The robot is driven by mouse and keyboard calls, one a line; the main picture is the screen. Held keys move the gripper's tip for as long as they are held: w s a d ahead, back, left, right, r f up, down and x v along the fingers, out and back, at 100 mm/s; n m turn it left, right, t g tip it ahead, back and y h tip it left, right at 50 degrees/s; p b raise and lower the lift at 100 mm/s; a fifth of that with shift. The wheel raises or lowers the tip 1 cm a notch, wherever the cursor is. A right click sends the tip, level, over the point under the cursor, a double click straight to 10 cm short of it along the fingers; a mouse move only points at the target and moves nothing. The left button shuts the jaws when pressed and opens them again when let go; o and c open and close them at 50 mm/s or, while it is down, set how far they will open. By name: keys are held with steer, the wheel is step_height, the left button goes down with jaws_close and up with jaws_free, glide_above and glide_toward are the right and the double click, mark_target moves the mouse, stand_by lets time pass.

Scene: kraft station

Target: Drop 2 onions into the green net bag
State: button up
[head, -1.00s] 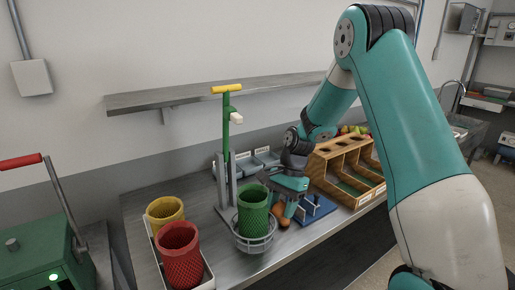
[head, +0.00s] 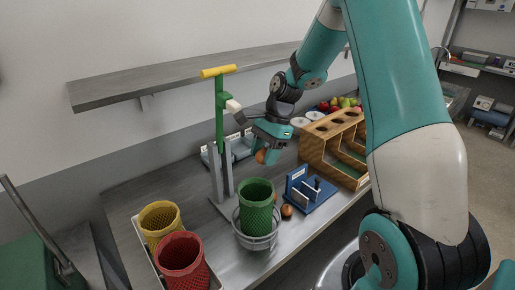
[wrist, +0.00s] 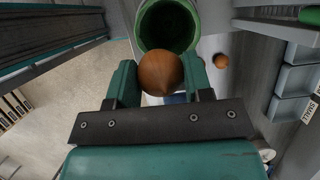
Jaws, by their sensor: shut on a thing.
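My gripper (head: 264,147) is shut on a brown onion (head: 262,156), held in the air above and slightly behind the green net bag. In the wrist view the held onion (wrist: 160,73) sits between the two green fingers. The green net bag (head: 256,203) stands upright, mouth up, in a wire ring holder (head: 256,240). In the wrist view its open mouth (wrist: 142,25) lies just beyond the onion, and the visible part of its inside looks empty. A second onion (head: 287,211) lies on the table right of the bag; it also shows in the wrist view (wrist: 221,61).
A post with a yellow handle (head: 218,72) rises behind the bag. A blue stand (head: 318,196) and a wooden compartment rack (head: 318,150) are to the right. Yellow (head: 160,222) and red (head: 182,262) net bags stand in a white tray at left.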

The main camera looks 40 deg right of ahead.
mark_target(257, 187)
steer(key=shift+w+a+f+b, duration=0.1)
steer(key=shift+f+b, duration=1.4)
steer(key=shift+b, duration=0.15)
steer(key=shift+a+f+b, duration=0.1)
steer(key=shift+f+b, duration=1.4)
steer(key=shift+b, duration=0.1)
steer(key=shift+r, duration=0.1)
steer(key=o, duration=1)
steer(key=shift+c, duration=0.2)
steer(key=p+v, duration=0.1)
steer(key=v, duration=1.6)
steer(key=shift+r, duration=0.25)
